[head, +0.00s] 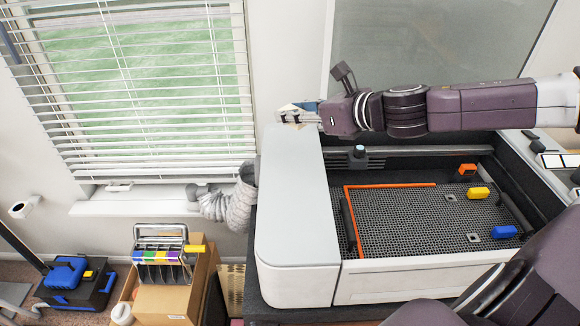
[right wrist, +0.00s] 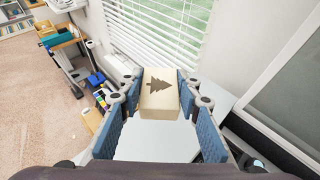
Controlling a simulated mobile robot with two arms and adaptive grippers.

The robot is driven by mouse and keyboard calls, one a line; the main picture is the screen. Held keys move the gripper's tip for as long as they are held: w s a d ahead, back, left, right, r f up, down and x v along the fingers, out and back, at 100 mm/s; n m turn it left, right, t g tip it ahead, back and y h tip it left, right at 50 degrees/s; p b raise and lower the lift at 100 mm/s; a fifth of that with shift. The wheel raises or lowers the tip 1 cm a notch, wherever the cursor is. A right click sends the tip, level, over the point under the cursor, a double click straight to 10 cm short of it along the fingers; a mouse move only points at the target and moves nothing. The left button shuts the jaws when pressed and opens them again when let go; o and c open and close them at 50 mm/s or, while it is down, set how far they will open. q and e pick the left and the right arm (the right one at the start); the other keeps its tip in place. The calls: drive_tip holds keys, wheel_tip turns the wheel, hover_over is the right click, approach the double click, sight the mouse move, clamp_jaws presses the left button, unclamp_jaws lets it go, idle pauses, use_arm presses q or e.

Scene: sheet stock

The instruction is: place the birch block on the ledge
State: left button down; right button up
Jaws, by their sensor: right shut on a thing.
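The birch block (right wrist: 160,85) is pale wood with a dark tree mark on its face. My right gripper (right wrist: 158,98) is shut on it, with a blue pad against each side. In the head view the right gripper (head: 298,113) reaches in from the right, and only a small pale part of the block (head: 286,108) shows at its tip. They are at the back end of the white machine's flat top (head: 295,200); I cannot tell whether the block touches it. A white window ledge (head: 130,207) runs under the blinds, left of and lower than the gripper. My left gripper is not in view.
The machine's open bed (head: 410,215) holds orange, yellow and blue small blocks. A grey hose (head: 232,207) stands at the ledge's right end, and a small white item (head: 119,187) lies on the ledge. A cardboard box (head: 165,300) with a rack stands below.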

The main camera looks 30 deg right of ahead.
sight(292, 173)
wheel_tip(292, 173, down, 15)
drive_tip(key=shift+a+p, duration=0.15)
drive_tip(key=shift+p, duration=0.2)
drive_tip(key=shift+f, duration=0.1)
drive_tip(key=o, duration=1.1)
